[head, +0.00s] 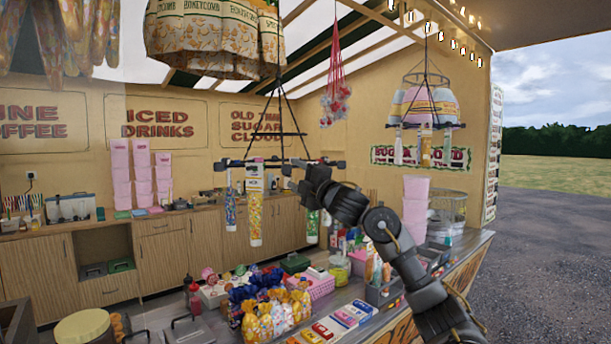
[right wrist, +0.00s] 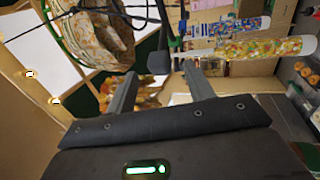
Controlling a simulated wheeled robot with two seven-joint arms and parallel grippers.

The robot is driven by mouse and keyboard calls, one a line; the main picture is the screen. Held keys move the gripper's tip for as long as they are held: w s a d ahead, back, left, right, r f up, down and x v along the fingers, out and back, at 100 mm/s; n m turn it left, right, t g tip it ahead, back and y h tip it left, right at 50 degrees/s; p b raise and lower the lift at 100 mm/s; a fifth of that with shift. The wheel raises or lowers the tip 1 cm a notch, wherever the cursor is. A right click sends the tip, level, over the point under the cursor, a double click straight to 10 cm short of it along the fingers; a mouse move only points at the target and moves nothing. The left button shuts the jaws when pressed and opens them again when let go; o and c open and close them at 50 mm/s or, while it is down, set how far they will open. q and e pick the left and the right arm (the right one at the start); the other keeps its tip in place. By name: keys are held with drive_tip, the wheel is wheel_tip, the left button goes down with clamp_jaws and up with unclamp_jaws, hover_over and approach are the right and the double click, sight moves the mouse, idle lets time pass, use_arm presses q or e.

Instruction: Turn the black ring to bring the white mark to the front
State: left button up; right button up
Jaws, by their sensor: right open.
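The black ring (head: 236,162) hangs on black rods from above, in the middle of the head view, seen nearly edge-on. Long packs hang from it: a blue one (head: 230,207), a yellow one (head: 254,212) and a green one (head: 312,226). I cannot make out the white mark on the ring. My right gripper (head: 288,177) is at the ring's right part, close to it. In the right wrist view its two fingers (right wrist: 160,88) are apart with nothing held, and a dark block (right wrist: 158,62) of the hanger shows just beyond the gap. My left gripper is not in view.
A second hanging carousel (head: 425,112) is at the right. Patterned bags (head: 215,38) hang above at the upper left. Below is a counter crowded with sweet bags (head: 270,318), a pink basket (head: 318,287) and stacked pink tubs (head: 415,205). The air left of the ring is open.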

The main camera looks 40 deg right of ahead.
sight(290, 170)
drive_tip(key=p+x, duration=0.2)
drive_tip(key=x, duration=0.1)
drive_tip(key=shift+w+r, duration=0.2)
drive_tip(key=shift+w, duration=0.75)
